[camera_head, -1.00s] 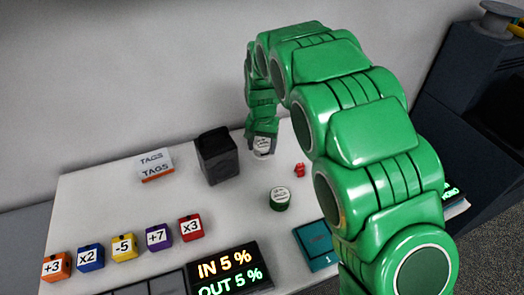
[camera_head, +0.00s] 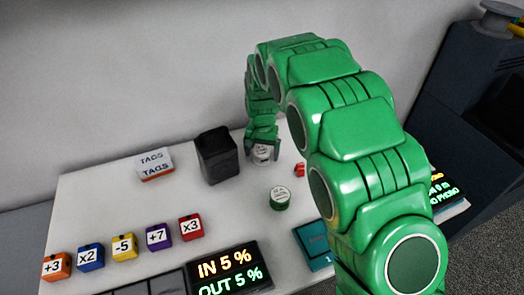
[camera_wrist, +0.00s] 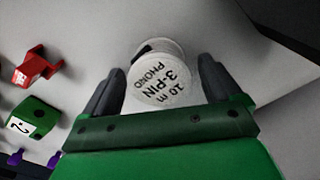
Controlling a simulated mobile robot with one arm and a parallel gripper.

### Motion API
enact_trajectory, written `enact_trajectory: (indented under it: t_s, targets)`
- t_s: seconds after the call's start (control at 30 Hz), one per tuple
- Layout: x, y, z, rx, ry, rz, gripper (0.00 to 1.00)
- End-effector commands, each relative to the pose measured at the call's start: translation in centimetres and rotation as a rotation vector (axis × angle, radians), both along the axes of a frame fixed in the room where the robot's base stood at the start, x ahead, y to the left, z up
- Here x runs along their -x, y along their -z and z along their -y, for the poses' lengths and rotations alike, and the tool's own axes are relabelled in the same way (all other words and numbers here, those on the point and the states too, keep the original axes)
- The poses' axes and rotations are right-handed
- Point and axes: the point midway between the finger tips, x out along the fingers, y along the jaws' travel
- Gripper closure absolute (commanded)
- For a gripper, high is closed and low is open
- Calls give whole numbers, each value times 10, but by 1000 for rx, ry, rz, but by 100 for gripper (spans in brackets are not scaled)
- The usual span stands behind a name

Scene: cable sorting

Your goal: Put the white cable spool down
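The white cable spool (camera_wrist: 160,85) stands on the white table between the two fingers of my gripper (camera_wrist: 160,90). Its round label reads "10 m 3-PIN PHONO" in the wrist view. In the head view the spool (camera_head: 262,153) sits near the back of the table, under my gripper (camera_head: 262,146). The fingers stand on either side of it, spread a little wider than the spool, with a narrow gap visible on the right side in the wrist view. The spool's underside is hidden.
A black bin (camera_head: 217,155) stands to the left. A green block (camera_wrist: 35,118) shows in the wrist view. Several numbered cubes line the left front.

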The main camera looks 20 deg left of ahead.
Motion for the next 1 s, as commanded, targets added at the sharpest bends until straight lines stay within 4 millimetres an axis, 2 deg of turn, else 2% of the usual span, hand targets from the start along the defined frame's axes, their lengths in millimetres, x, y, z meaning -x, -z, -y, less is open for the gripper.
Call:
enact_trajectory:
  t_s: [0.27, 0.47, 0.67, 1.0]
  targets:
    - [0, -1, 0, 0, 0, 0, 8]
    - [-1, -13, 0, -1, 0, 2, 8]
    - [-1, -42, 0, -1, 1, 2, 8]
    - [-1, -103, 0, -2, 0, 4, 8]
